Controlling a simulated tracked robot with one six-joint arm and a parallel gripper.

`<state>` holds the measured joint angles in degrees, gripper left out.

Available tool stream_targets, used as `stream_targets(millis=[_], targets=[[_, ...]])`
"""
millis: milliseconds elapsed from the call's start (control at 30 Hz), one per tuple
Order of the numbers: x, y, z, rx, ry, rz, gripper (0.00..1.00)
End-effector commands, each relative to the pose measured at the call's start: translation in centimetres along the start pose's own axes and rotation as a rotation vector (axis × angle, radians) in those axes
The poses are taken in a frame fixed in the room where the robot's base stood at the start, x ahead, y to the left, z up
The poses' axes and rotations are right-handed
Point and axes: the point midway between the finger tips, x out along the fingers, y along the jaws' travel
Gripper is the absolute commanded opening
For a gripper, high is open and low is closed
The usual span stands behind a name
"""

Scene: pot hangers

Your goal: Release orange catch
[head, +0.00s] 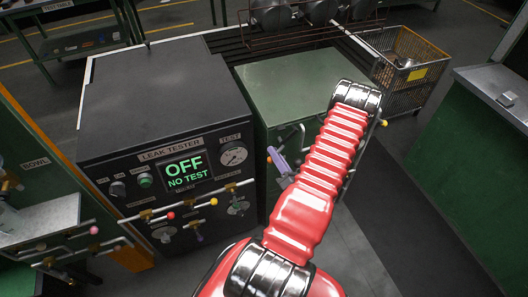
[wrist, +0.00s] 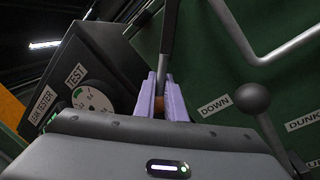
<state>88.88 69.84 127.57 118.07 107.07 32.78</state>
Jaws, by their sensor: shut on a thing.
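My gripper (head: 280,162) has two purple fingers and is at the front left of the green cabinet, right of the leak tester. A dark grey bar (wrist: 167,45) runs up from between the fingers.
The leak tester (head: 160,110) at the left shows OFF, NO TEST, with several knobbed levers below. The green cabinet (head: 300,85) stands beside it. In the wrist view a black ball knob (wrist: 252,98) is close right of my fingers. A wire basket (head: 405,65) stands behind right.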

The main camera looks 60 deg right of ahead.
Motion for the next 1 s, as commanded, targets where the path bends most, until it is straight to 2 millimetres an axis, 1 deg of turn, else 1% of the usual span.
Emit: stream_targets(millis=[33,200,667,700,933,1000], targets=[[-0.61,-0.44,-0.07,0.022,-0.003,-0.019,0.0],[-1.14,-0.55,0.34,0.055,-0.016,-0.024,0.0],[-1.16,-0.42,0.32,0.066,-0.016,-0.021,0.0],[-1.16,-0.42,0.33,0.066,-0.016,-0.021,0.11],[-1.15,-0.39,0.54,0.062,-0.02,-0.018,0.28],[-1.14,-0.39,0.62,0.061,-0.021,-0.017,0.29]])
